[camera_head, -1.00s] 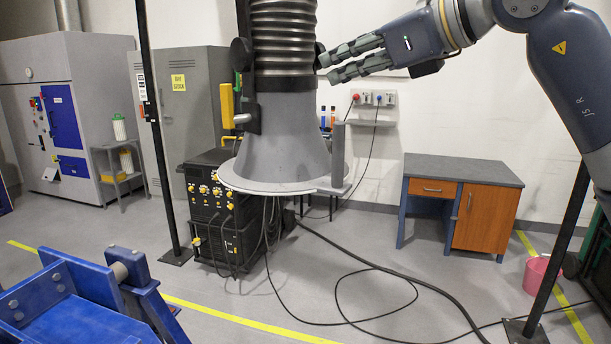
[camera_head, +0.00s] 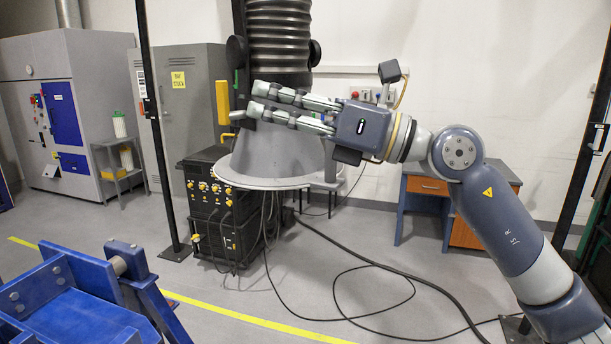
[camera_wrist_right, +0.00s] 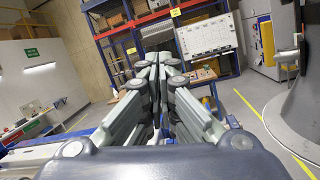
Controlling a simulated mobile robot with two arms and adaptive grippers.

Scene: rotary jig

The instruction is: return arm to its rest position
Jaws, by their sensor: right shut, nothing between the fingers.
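My right arm (camera_head: 505,230) comes in from the lower right in the head view and reaches left. Its gripper (camera_head: 252,101) points left, in front of the grey fume hood (camera_head: 278,155) in that view. In the right wrist view the gripper's fingers (camera_wrist_right: 158,65) come together at the tips, with nothing between them. I cannot tell from the head view how far the fingers stand from the hood. My left gripper is in neither view.
A blue metal jig (camera_head: 75,310) stands at the lower left. A black welding machine (camera_head: 222,215) is below the hood, with cables (camera_head: 400,295) on the floor. A desk (camera_head: 432,187) stands behind my right arm. Shelving (camera_wrist_right: 150,40) shows in the wrist view.

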